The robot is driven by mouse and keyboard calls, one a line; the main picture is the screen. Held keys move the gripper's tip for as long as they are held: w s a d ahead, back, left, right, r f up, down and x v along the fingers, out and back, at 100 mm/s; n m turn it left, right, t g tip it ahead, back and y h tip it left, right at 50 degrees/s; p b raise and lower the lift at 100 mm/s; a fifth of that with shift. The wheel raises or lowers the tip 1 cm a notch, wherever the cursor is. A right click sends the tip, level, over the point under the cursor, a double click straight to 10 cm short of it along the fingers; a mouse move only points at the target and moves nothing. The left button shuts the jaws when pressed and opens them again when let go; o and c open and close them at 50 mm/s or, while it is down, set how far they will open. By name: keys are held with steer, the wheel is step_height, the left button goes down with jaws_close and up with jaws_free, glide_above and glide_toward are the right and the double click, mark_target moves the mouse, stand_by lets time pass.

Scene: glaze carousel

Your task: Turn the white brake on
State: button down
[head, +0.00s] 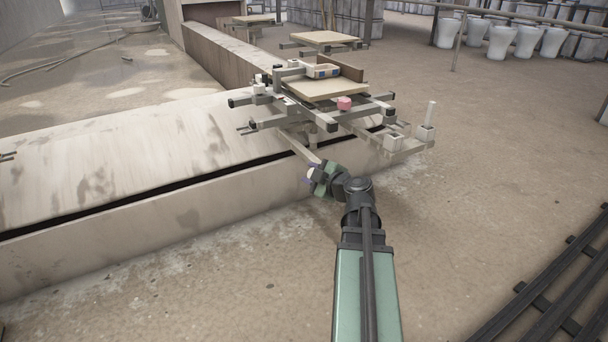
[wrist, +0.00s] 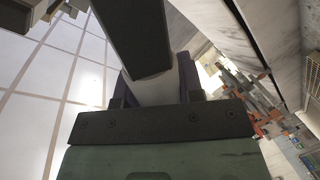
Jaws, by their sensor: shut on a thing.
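My gripper (head: 316,176) is at the near side of the carousel (head: 325,88), low beside the pale plinth. It is shut on a pale bar (head: 301,149) that slopes down from under the carousel frame. In the wrist view a pale piece (wrist: 156,91) shows between my gripper's purple pads, partly hidden by a dark part in front. A white upright post (head: 431,113) stands on a small pale block at the carousel's right end, apart from my gripper. I cannot tell from the pictures which of these is the white brake.
A long pale plinth (head: 120,175) runs to the left. Dark rails (head: 550,300) lie at the lower right. The floor between them is clear. White vessels (head: 500,42) stand far back.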

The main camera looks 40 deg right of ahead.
steer(key=shift+a, duration=0.1)
steer(key=c, duration=0.8)
jaws_free()
steer(key=shift+o, duration=0.2)
